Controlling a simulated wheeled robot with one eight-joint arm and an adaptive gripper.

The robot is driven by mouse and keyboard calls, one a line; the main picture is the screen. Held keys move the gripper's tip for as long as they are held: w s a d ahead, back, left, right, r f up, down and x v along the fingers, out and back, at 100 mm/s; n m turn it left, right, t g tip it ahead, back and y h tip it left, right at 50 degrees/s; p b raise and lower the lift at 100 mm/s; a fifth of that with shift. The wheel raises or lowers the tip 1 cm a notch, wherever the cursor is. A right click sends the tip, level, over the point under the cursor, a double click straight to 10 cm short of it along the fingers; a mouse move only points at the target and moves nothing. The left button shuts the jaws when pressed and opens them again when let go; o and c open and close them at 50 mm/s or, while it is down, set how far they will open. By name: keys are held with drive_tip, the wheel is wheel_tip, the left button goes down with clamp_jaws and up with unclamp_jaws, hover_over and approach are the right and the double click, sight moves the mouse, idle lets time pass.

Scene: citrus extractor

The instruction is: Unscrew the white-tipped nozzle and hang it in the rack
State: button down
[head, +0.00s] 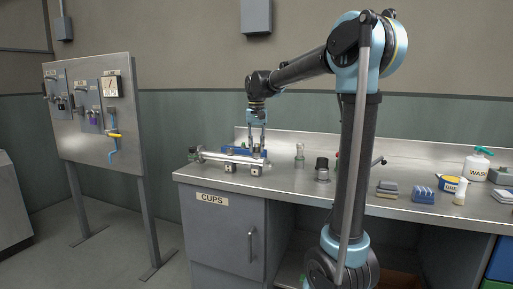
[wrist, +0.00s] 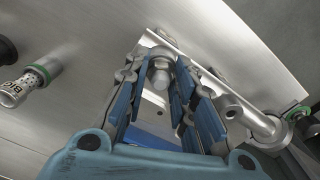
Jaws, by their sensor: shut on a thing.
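My gripper (head: 256,150) reaches straight down over the bench at the right end of a metal pipe assembly (head: 222,157). In the wrist view its blue-padded fingers (wrist: 160,78) are closed around a small metal piece with a pale rounded tip, which looks like the white-tipped nozzle (wrist: 160,68). I cannot tell whether it is still joined to the pipe. The pipe (wrist: 198,66) runs past the fingers to a thick end fitting (wrist: 262,125). A blue piece (head: 238,151) stands behind the pipe; I cannot tell if it is the rack.
A pale cylinder (head: 299,155) and a black-topped fitting (head: 322,168) stand right of the gripper. A lettered cylinder with a green ring (wrist: 28,84) shows in the wrist view. Grey blocks (head: 388,187), a blue slotted block (head: 423,194) and a WASP bottle (head: 476,165) stand farther right.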

drive_tip(key=c, duration=1.6)
unclamp_jaws()
drive_tip(key=shift+o, duration=0.2)
drive_tip(key=shift+m, duration=0.8)
drive_tip(key=shift+m, duration=0.9)
drive_tip(key=shift+m, duration=0.8)
